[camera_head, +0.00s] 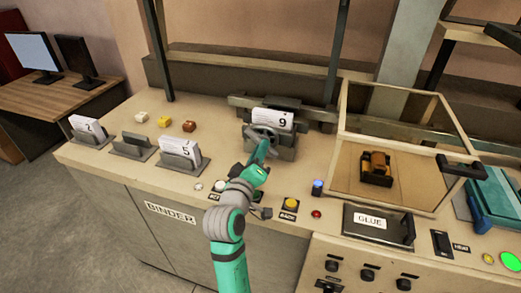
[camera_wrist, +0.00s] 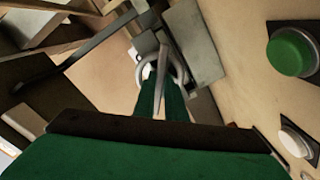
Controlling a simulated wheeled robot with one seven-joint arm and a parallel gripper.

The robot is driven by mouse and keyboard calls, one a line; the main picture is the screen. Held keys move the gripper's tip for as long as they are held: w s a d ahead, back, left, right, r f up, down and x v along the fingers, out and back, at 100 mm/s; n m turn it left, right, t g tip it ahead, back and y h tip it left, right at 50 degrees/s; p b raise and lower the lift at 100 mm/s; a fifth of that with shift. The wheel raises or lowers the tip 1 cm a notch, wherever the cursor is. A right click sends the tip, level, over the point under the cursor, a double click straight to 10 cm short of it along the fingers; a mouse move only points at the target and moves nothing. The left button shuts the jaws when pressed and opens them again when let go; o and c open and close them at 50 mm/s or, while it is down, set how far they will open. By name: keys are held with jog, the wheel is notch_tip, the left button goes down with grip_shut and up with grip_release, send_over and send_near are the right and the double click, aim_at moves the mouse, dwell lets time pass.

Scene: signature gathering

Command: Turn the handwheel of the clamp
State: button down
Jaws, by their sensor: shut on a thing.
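The clamp (camera_head: 284,150) is a grey block at the back middle of the binder table, with a white sheaf marked 9 (camera_head: 272,120) standing in it. Its handwheel (camera_head: 262,137) is a grey ring on the front of the clamp. My gripper (camera_head: 262,148) reaches up to the handwheel from the front. In the wrist view the ring of the handwheel (camera_wrist: 178,70) lies at the tips of the green fingers (camera_wrist: 160,92), which are shut on it. The fingers hide part of the wheel.
Card holders with sheaves marked 2 (camera_head: 86,127) and 5 (camera_head: 181,150) stand at the left, near several small blocks (camera_head: 164,121). A glass-sided box (camera_head: 392,150) stands right of the clamp. A yellow button (camera_head: 291,203) and a blue-topped post (camera_head: 318,187) are near the front edge.

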jog(key=shift+f+m, duration=0.1)
jog(key=shift+m, duration=0.4)
jog(key=c, duration=1.8)
grip_release()
jog(key=v, duration=1)
jog(key=shift+s+a, duration=0.15)
jog(key=shift+s, duration=0.2)
